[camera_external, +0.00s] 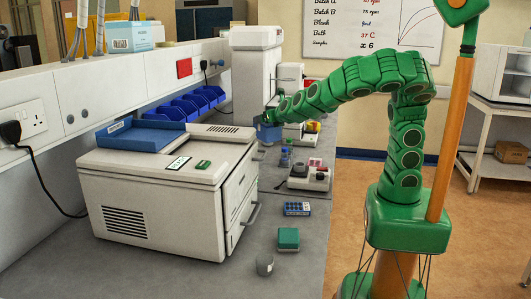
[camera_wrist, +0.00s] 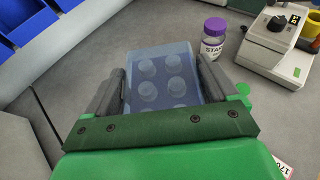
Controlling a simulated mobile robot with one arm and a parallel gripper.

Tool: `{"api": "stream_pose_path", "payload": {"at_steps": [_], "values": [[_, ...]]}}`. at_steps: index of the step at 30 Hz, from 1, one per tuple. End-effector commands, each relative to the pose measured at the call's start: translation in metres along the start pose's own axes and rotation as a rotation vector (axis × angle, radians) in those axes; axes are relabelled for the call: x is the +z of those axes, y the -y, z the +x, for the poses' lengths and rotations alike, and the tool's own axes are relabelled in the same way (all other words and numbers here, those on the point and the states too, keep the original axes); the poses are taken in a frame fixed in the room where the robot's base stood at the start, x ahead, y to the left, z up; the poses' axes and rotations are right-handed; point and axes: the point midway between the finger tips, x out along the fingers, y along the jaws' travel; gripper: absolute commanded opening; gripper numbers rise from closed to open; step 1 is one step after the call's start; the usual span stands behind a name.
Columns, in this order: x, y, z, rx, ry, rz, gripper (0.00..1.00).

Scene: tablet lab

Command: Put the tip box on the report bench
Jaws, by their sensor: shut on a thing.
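My gripper (camera_external: 270,119) is at the end of the green arm, out over the far part of the grey bench (camera_external: 262,235). It is shut on a translucent blue box, the tip box (camera_wrist: 160,70), which has rounded bumps showing inside. The dark fingers (camera_wrist: 162,88) press on its left and right sides in the wrist view. The box also shows below the gripper in the external view (camera_external: 268,133). The height of the box over the benchtop is hard to tell. No label marks which surface is the report bench.
A large white machine (camera_external: 150,195) with a blue tray on top fills the near left. Blue bins (camera_external: 190,106) line the wall. A purple-capped jar (camera_wrist: 213,38) and a white instrument (camera_wrist: 270,45) stand right of the box. A green box (camera_external: 288,238) sits on the near bench.

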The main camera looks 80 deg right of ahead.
Motion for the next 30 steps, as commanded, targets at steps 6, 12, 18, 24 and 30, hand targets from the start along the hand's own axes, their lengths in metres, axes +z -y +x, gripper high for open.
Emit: {"api": "stream_pose_path", "payload": {"at_steps": [6, 12, 18, 24, 30], "values": [[-0.005, -0.018, 0.029, 0.000, -0.003, -0.001, 0.52], [-0.008, -0.036, 0.054, 0.003, -0.005, 0.001, 0.52], [-0.020, -0.045, 0.076, 0.001, -0.004, -0.001, 0.52], [-0.035, -0.056, 0.096, 0.002, -0.004, -0.001, 0.52], [-0.041, -0.062, 0.108, 0.002, 0.000, 0.001, 0.52]]}}
